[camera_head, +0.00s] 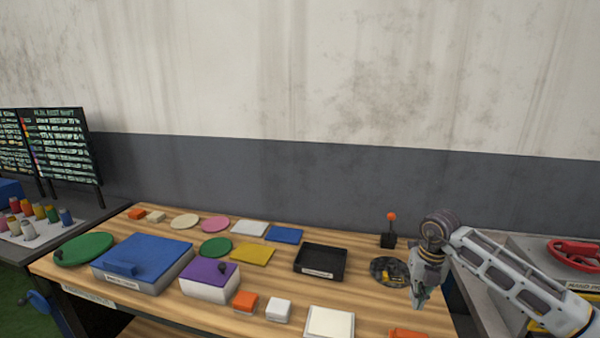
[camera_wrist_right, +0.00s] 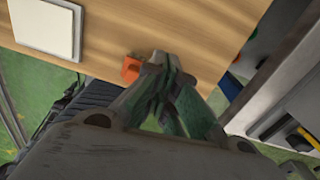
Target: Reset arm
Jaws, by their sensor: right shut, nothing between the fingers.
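My right arm comes in from the right in the head view. Its gripper (camera_head: 419,300) points down over the right end of the wooden table (camera_head: 375,318). In the right wrist view the fingers of the right gripper (camera_wrist_right: 160,62) meet at their tips, shut with nothing between them. An orange block (camera_head: 408,333) lies near the table's front edge; it also shows just left of the fingertips in the right wrist view (camera_wrist_right: 131,68). My left gripper is in neither view.
A round dark turntable (camera_head: 389,271) and a lever with an orange knob (camera_head: 388,238) are beside the right arm. A black tray (camera_head: 320,262), a blue box (camera_head: 142,262) and a purple-topped box (camera_head: 209,281) stand further left. A red ring-shaped thing (camera_head: 575,254) is on the right-hand bench.

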